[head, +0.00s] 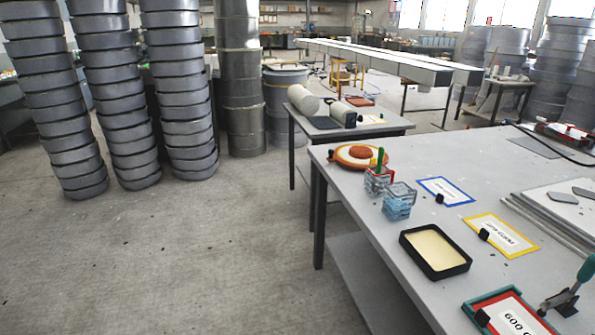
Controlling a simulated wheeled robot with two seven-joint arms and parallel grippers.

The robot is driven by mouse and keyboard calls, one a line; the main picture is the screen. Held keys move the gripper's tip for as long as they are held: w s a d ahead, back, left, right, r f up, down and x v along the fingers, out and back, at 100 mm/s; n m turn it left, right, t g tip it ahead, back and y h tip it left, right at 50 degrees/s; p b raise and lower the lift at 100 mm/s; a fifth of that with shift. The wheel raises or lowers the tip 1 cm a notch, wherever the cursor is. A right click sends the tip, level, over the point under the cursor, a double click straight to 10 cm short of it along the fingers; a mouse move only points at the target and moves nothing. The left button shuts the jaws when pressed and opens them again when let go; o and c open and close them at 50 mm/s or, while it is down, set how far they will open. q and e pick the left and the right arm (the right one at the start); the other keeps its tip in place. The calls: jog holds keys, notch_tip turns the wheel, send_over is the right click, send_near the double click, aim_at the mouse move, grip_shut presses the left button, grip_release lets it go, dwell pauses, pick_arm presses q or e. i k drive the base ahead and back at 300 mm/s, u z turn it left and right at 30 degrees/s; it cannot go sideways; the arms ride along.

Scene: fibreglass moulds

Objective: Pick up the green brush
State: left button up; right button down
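A slim upright green handle (380,159) stands in a small red-rimmed wire basket (378,181) at the far left corner of the grey work table (370,205). It looks like the green brush, but its lower part is hidden in the basket and bristles cannot be made out. A tool with a teal-green handle (587,268) and a grey metal part leans at the lower right edge, partly cut off; its kind is unclear. Neither of my grippers is in view.
A blue-grey wire basket (398,204) stands just in front of the red one. An orange round item (356,155) lies behind. A black tray (435,252) and framed labels (501,235) lie nearer. Bare floor (200,250) is clear at left, before stacked grey moulds (120,120).

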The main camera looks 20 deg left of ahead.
aim_at(381, 150)
jog(key=u, duration=0.95)
jog(key=i, duration=3.15)
jog(key=z, duration=2.3)
